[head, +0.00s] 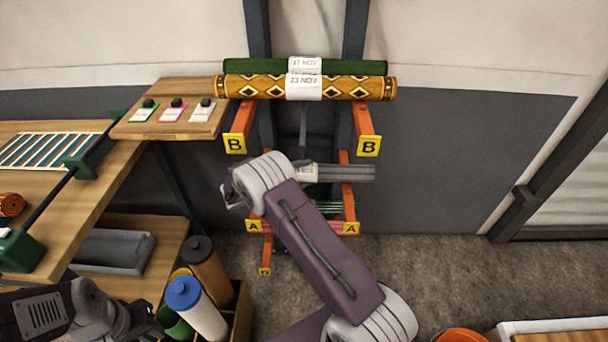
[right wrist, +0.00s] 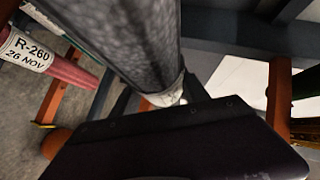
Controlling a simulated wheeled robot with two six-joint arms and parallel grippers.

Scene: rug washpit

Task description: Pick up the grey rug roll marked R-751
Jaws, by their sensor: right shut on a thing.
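A grey rug roll (head: 345,173) shows in the head view between the B arms and the A arms of the wall rack. It has a white label, too small to read, and its left part is hidden behind my right wrist. In the right wrist view the grey roll (right wrist: 130,40) fills the upper middle, right at my right gripper (right wrist: 178,100). That gripper is shut on the roll; its fingertips are largely hidden in the head view. My left gripper (head: 142,320) is low at the left, partly hidden, and its jaws cannot be made out.
An orange patterned roll (head: 350,88) and a green roll (head: 245,67) lie on the B arms above. A pink roll (right wrist: 75,72) labelled R-260 lies on the lower arms. A bench (head: 95,190) stands left, with a crate of bottles (head: 238,310) below it.

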